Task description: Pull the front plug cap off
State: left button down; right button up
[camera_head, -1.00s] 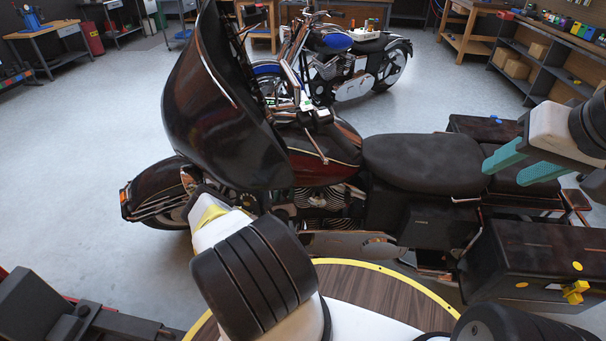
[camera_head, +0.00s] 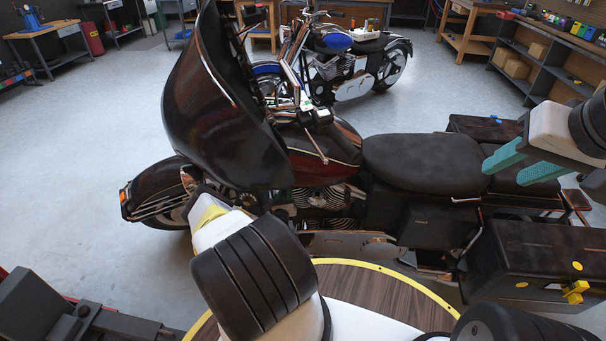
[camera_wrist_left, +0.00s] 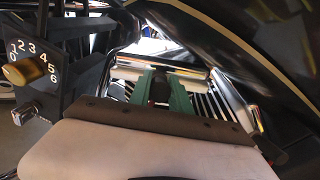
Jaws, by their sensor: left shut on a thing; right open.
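The black motorcycle (camera_head: 420,165) stands across the middle of the head view, its large dark fairing (camera_head: 215,100) at the left. My left arm reaches to its near side below the fairing, and its wrist hides the fingers there. In the left wrist view the green fingers of my left gripper (camera_wrist_left: 161,78) are shut on a small dark plug cap (camera_wrist_left: 160,89), beside the finned engine (camera_wrist_left: 208,98). Whether the cap is still seated cannot be told. My right gripper (camera_head: 505,174) is open and empty above the rear of the seat.
A panel with a numbered dial and brass knob (camera_wrist_left: 24,70) is close on the left in the left wrist view. The dark side case (camera_head: 530,250) with a yellow clip (camera_head: 575,291) is at the right. A blue motorcycle (camera_head: 345,55) stands behind, with open floor at left.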

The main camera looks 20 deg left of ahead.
aim_at(284, 193)
dwell(0.6)
pick_arm(q)
jog(key=shift+r+v, duration=0.1)
jog(key=shift+v, duration=0.7)
jog(key=shift+r+v, duration=0.15)
jog(key=shift+v, duration=0.7)
jog(key=shift+a, duration=0.1)
jog(key=c, duration=1.2)
grip_release()
jog(key=shift+s, duration=0.1)
jog(key=v, duration=0.7)
jog(key=shift+s, duration=0.35)
